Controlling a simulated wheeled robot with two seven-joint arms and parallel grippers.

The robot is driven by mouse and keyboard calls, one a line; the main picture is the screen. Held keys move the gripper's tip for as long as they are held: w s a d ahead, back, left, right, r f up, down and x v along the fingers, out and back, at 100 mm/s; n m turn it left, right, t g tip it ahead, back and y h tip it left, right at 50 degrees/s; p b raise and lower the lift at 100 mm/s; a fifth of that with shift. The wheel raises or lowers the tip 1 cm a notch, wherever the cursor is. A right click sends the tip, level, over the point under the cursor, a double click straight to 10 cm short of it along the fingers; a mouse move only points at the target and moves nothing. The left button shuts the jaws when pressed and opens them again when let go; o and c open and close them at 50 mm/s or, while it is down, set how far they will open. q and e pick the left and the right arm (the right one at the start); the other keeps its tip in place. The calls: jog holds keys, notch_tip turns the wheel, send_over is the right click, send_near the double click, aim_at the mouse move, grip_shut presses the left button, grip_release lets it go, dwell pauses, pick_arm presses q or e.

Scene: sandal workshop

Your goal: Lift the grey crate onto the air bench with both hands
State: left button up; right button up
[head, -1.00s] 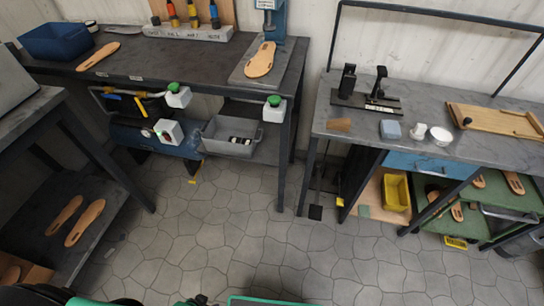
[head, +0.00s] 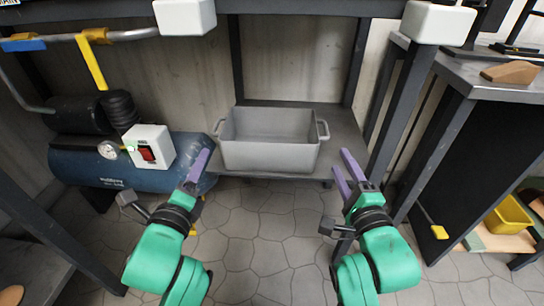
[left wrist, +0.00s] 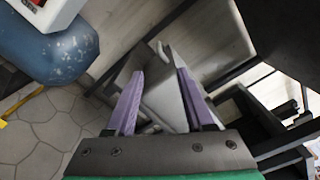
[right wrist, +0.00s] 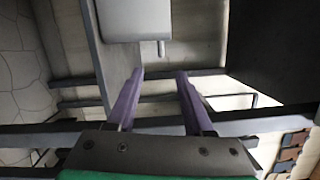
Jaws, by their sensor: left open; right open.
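The grey crate (head: 268,155) stands upright on a low shelf (head: 345,150) under the air bench (head: 300,8), with a handle at each end. The part of its inside that shows is bare. My left gripper (head: 204,158) is open and empty, just left of and in front of the crate's left handle. In the left wrist view the crate (left wrist: 165,95) shows beyond and between its fingers. My right gripper (head: 342,162) is open and empty, right of the right handle. In the right wrist view the crate (right wrist: 135,20) and its handle (right wrist: 161,48) lie beyond the fingertips.
A blue compressor (head: 120,165) with a white switch box (head: 150,147) is close left of my left gripper. A bench leg (head: 358,65) and a second table's legs (head: 435,150) stand at right. White boxes (head: 185,15) hang at the bench edge above. The tiled floor in front is clear.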

aim_at(215, 127)
pick_arm(q)
jog(key=shift+r, duration=0.1)
pick_arm(e)
jog(key=shift+r, duration=0.1)
pick_arm(q)
jog(key=w, duration=0.9)
jog(key=w+d, duration=0.1)
jog(key=w, duration=0.4)
jog(key=shift+w+d, duration=0.1)
jog(key=shift+w, duration=0.25)
pick_arm(e)
jog(key=w, duration=0.5)
jog(key=w+a, duration=0.1)
jog(key=w, duration=0.8)
jog(key=shift+w+a+r, duration=0.15)
jog(key=shift+w+a, duration=0.15)
jog(key=shift+a, duration=0.1)
pick_arm(q)
grip_shut()
pick_arm(e)
grip_shut()
pick_arm(q)
jog(key=shift+s+f, duration=0.1)
jog(key=shift+f, duration=0.15)
pick_arm(e)
jog(key=shift+s+r, duration=0.1)
jog(key=shift+r, duration=0.05)
